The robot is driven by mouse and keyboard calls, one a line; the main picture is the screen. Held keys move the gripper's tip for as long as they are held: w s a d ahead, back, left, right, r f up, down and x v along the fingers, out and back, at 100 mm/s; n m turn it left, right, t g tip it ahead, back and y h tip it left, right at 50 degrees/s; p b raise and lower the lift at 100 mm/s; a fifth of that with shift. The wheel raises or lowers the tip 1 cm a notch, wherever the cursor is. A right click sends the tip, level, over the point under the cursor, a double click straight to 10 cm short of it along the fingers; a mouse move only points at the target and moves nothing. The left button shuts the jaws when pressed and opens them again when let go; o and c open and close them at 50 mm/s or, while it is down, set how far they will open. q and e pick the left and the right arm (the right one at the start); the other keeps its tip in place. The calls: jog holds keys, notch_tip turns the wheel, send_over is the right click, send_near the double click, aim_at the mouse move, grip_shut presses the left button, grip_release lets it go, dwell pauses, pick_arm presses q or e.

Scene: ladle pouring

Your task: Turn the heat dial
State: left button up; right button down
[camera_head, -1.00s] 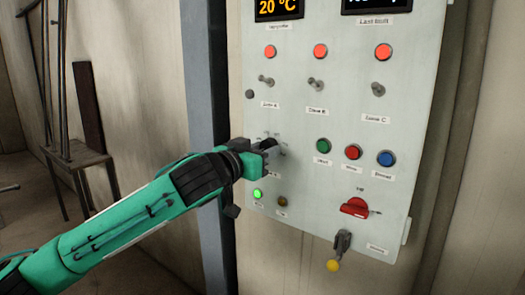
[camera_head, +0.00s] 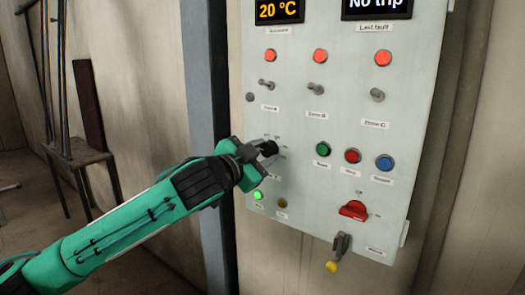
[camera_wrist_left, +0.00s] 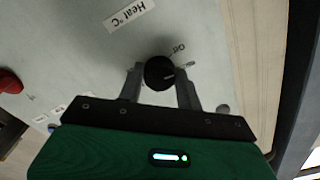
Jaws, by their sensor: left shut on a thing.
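The gripper is rolled at a slant there. My right gripper is not in view.
The pale control panel (camera_head: 330,150) carries a display reading 20 °C (camera_head: 279,10), a "No trip" display (camera_head: 376,6), red lamps, toggles, coloured buttons (camera_head: 353,156), a lit green lamp (camera_head: 257,195) and a red rotary switch (camera_head: 353,210). A stool (camera_head: 75,150) stands left.

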pick_arm(q)
jog(key=shift+m, duration=1)
jog(key=o, duration=1)
